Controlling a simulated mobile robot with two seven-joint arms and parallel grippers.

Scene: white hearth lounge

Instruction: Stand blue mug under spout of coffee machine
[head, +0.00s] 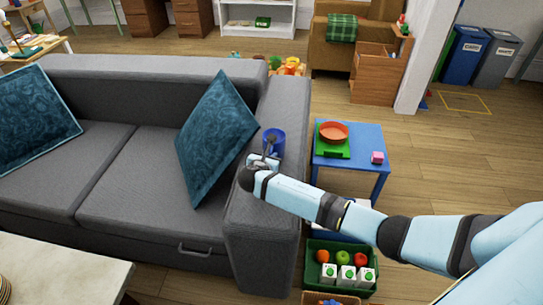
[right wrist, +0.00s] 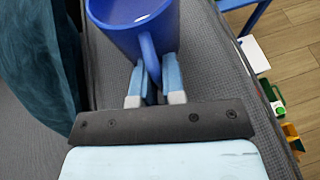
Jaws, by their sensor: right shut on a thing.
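The blue mug (head: 275,141) is upright at the grey sofa's right armrest in the head view, beside a teal cushion. It also shows at the top of the right wrist view (right wrist: 130,28), with its handle toward my gripper. My right gripper (head: 266,160) is shut on the mug's handle; in the wrist view its two fingers (right wrist: 156,82) close on either side of it. I cannot tell whether the mug's base touches the armrest. My left gripper is not in view. No coffee machine shows clearly in these frames.
The grey sofa (head: 135,165) carries teal cushions (head: 215,130). Right of the armrest stands a blue table (head: 365,136) with an orange bowl (head: 333,132) and a pink block (head: 377,157). A green crate (head: 318,252) with cartons and fruit is on the floor. Wooden floor at right is open.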

